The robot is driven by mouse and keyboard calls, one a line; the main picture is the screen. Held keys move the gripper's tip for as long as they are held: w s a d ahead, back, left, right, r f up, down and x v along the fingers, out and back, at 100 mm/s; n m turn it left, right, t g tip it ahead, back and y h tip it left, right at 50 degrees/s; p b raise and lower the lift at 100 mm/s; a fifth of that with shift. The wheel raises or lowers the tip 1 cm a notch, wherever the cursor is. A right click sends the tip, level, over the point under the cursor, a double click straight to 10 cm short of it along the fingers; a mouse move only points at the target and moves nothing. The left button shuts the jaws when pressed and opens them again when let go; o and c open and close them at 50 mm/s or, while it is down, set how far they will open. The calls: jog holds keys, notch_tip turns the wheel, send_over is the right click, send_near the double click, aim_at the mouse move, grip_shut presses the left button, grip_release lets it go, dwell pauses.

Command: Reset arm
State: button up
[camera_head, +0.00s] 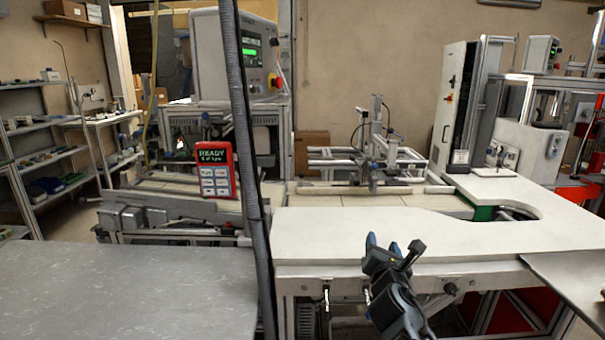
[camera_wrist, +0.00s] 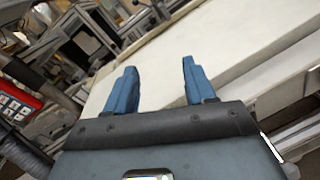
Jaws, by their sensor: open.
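My gripper (camera_head: 383,246) is in front of the white worktop, at the lower middle of the head view, with its blue fingers pointing up. In the wrist view my gripper (camera_wrist: 158,82) shows two blue fingers set well apart, with nothing between them. The white worktop (camera_wrist: 215,45) lies beyond the fingertips there. No tape reel can be made out in either view.
The white worktop (camera_head: 400,230) has a rounded cutout at its right. A grey table (camera_head: 120,295) is at lower left, and a grey panel (camera_head: 575,280) at right. A red READY panel (camera_head: 216,170) stands near a dark vertical hose (camera_head: 243,120). Shelves (camera_head: 45,150) line the left.

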jog(key=s+f+m+g+y, duration=0.1)
jog(key=s+f+m, duration=0.3)
jog(key=s+f, duration=0.55)
jog(key=s+f+m+y, duration=0.2)
jog(key=s+f+m, duration=0.3)
jog(key=s, duration=0.9)
jog(key=s+m+g, duration=0.1)
jog(key=s+m, duration=0.6)
jog(key=s, duration=1.2)
jog(key=s+d+r+m, duration=0.1)
jog(key=s+r+m, duration=0.6)
jog(key=s, duration=0.4)
jog(key=s+d+r+m, duration=0.1)
jog(key=s+r+m, duration=0.5)
jog(key=s, duration=0.5)
notch_tip(320, 180, up, 2)
jog(key=shift+d+r+m, duration=0.15)
jog(key=shift+r+m, duration=0.05)
jog(key=shift+m, duration=0.2)
